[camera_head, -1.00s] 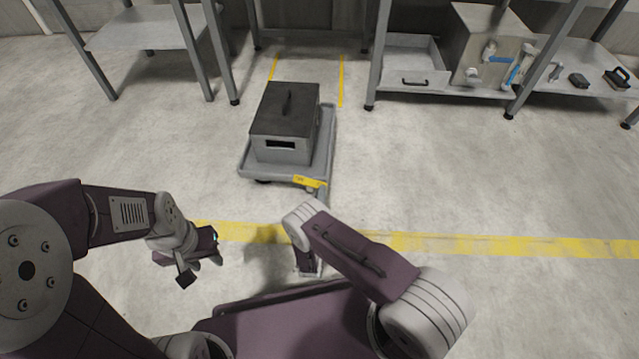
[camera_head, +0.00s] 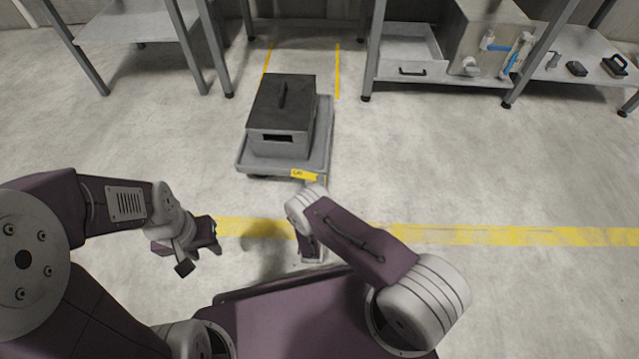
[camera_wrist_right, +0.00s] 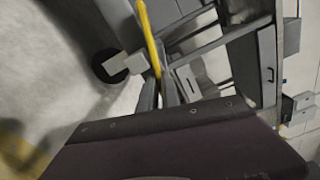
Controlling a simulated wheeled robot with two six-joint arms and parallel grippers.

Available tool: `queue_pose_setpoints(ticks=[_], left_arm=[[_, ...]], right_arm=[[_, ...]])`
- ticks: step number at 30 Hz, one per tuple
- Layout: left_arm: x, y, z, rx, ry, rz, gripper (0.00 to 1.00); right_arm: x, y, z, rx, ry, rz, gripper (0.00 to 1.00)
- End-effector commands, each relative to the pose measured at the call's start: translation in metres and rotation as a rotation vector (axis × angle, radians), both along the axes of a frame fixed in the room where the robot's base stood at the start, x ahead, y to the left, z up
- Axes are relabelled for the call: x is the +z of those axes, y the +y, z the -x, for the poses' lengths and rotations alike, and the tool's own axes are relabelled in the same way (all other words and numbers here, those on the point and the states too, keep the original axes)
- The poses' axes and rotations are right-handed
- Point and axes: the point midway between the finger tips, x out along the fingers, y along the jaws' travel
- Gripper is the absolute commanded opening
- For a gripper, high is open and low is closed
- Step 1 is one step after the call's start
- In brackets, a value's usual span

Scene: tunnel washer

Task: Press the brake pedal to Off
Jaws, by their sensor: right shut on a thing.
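A grey cart (camera_head: 322,150) carries a dark lidded box (camera_head: 283,115). A yellow label (camera_head: 304,175) sits on its near edge, with a grey part just below, partly hidden by my right wrist. The right wrist view shows a yellow strip (camera_wrist_right: 148,32) and a small pale block (camera_wrist_right: 137,63), apparently the brake pedal, beside a black wheel (camera_wrist_right: 108,66). My right gripper (camera_wrist_right: 160,90) is shut at that pedal; the exact contact is hard to see. In the head view its fingers are hidden. My left gripper (camera_head: 202,255) is open and empty, left of the cart.
A yellow floor line (camera_head: 470,235) crosses in front of the cart. Metal shelving stands at the back, with a drawer (camera_head: 408,70) and small tools at the right. The floor right of the cart is clear.

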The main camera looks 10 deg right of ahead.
Motion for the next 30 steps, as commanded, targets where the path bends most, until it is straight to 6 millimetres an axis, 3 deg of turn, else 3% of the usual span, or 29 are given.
queue_pose_setpoints(ticks=[18,30], left_arm=[[0.014,0.000,0.000,0.000,0.000,0.000,0.36],[0.017,0.000,0.000,0.000,0.000,0.000,0.36]], right_arm=[[0.018,0.000,0.001,0.001,0.133,0.402,0.00],[0.022,0.001,0.000,0.001,0.177,0.535,0.00]])
